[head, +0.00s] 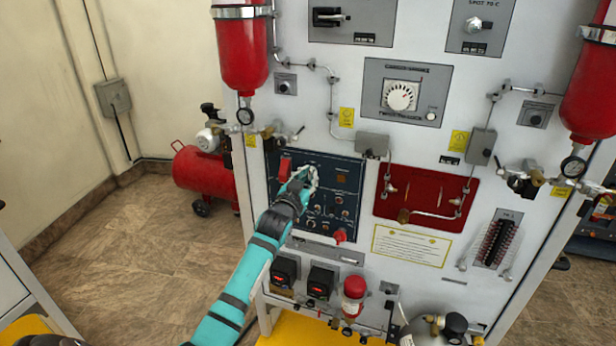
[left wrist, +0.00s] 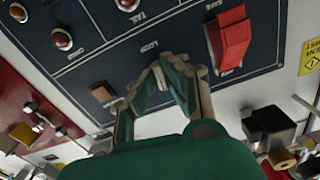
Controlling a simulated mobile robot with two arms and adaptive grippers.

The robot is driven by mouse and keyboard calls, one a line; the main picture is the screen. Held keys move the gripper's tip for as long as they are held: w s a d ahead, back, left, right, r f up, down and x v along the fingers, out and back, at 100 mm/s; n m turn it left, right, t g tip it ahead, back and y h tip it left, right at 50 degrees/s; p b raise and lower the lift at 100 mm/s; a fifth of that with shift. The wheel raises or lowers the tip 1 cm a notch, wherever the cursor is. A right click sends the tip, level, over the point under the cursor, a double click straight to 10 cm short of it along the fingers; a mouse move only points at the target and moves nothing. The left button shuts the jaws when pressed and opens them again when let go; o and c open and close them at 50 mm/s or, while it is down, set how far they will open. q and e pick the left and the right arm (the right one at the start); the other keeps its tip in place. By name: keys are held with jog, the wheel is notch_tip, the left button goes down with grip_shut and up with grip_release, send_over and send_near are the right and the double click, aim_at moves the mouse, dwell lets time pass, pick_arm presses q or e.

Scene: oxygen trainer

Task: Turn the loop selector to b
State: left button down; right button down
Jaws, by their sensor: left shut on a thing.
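The dark blue control panel (head: 352,208) is on the front of the white trainer rack, and it fills much of the left wrist view (left wrist: 110,48). My left gripper (head: 306,176) is at the panel's upper left part, just right of a red switch cover (head: 284,168). In the left wrist view my left gripper (left wrist: 160,75) is shut on the loop selector, beside a label that reads LOOP upside down. The fingers hide nearly all of the selector, so I cannot tell its setting. My right gripper is not in view.
The red switch cover (left wrist: 232,40) is close to the fingers. A red recessed panel (head: 425,196) with pipes is to the right. Red cylinders (head: 242,55) and valves stick out from the rack. A red compressor (head: 203,170) stands on the floor at left, with open floor around it.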

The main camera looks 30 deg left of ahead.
pick_arm(q)
jog(key=m, duration=0.3)
jog(key=shift+m, duration=0.4)
jog(key=shift+m+p, duration=0.3)
jog(key=shift+m, duration=1.5)
jog(key=c, duration=1.4)
grip_release()
jog(key=v, duration=1.2)
